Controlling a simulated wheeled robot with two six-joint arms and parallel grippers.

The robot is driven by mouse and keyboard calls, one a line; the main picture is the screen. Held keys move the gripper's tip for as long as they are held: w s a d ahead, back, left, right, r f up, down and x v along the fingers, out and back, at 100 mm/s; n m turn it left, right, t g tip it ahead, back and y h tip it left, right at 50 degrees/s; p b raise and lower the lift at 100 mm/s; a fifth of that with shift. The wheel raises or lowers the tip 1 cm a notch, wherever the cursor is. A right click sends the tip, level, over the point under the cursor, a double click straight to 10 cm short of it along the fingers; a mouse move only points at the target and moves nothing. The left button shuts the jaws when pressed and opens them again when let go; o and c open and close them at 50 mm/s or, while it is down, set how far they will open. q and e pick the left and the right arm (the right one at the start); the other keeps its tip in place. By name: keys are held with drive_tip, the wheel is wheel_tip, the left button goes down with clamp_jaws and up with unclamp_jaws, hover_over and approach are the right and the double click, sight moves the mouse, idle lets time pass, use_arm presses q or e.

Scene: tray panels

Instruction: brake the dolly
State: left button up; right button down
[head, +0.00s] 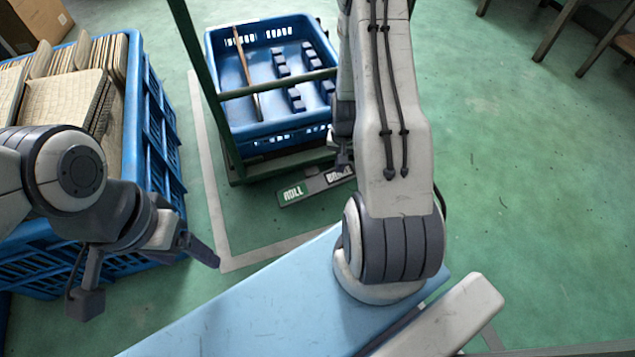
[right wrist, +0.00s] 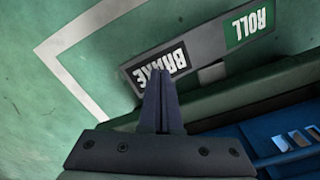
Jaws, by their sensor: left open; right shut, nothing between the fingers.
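The dolly (head: 238,168) has a dark green frame and carries a blue crate (head: 285,133). At its near edge is a plate with a green ROLL label (head: 292,193) and a dark BRAKE label (head: 338,174). The right wrist view shows the BRAKE label (right wrist: 172,60), the ROLL label (right wrist: 250,22) and a pale grey tab (right wrist: 212,73) beside the plate. My right gripper (right wrist: 163,75) is shut and empty, its tips overlapping the BRAKE label's lower edge in that view; I cannot tell whether they touch. My left gripper (head: 150,282) is open and empty, away from the dolly.
A blue crate (head: 160,130) packed with beige panels stands at the left, close to my left arm. A light blue surface (head: 260,300) lies in front. White floor lines (head: 212,190) run beside the dolly. The green floor at the right is clear; table legs stand top right.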

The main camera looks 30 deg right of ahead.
drive_tip(key=shift+f+b, duration=1)
drive_tip(key=shift+f, duration=0.9)
idle(0.6)
drive_tip(key=shift+r, duration=0.1)
wheel_tip(320, 180, up, 7)
drive_tip(key=p, duration=0.7)
idle(0.6)
